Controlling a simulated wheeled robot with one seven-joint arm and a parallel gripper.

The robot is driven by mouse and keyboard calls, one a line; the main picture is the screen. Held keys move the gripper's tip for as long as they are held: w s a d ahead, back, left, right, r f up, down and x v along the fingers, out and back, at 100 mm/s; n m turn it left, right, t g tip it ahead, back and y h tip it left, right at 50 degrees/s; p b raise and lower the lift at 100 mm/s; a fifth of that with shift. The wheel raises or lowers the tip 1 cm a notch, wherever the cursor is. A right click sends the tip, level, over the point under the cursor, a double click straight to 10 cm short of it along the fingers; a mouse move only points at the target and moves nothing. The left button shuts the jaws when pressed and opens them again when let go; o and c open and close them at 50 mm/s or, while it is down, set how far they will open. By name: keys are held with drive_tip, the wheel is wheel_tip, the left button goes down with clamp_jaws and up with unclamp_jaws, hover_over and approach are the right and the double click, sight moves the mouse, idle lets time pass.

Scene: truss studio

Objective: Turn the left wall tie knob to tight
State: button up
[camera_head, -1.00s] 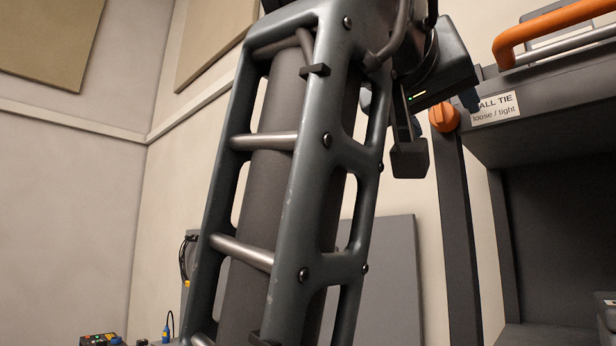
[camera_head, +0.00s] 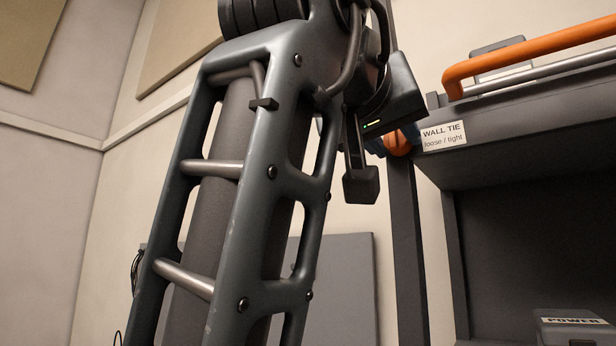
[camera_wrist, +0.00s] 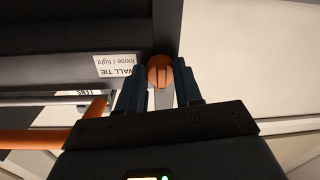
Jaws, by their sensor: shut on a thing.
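The orange wall tie knob (camera_head: 398,146) sits on the upright post at the left end of the dark shelf unit, beside a white label (camera_head: 443,135) reading "WALL TIE loose / tight". My gripper (camera_head: 394,138) is at the knob, with its blue fingers on either side of it and partly covering it. In the wrist view the knob (camera_wrist: 159,70) lies between the two fingertips of my gripper (camera_wrist: 160,78), which is shut on it. The label appears upside down there. The knob's exact setting cannot be told.
An orange handrail (camera_head: 540,45) runs along the top of the shelf unit to the right of the knob. A box marked POWER (camera_head: 575,328) stands low in the shelf. A grey panel (camera_head: 340,290) leans near the wall behind my arm.

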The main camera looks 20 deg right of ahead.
drive_tip(key=shift+m, duration=0.3)
drive_tip(key=m+b, duration=0.2)
drive_tip(key=m, duration=0.1)
drive_tip(key=shift+f, duration=0.1)
drive_tip(key=m+b, duration=0.2)
drive_tip(key=m, duration=0.3)
drive_tip(key=shift+w+a, duration=0.1)
drive_tip(key=m+b, duration=0.2)
drive_tip(key=m, duration=0.3)
drive_tip(key=shift+h, duration=0.4)
drive_tip(key=shift+m+b, duration=0.55)
drive_tip(key=shift+m, duration=1.85)
drive_tip(key=o, duration=1)
drive_tip(key=shift+o, duration=0.2)
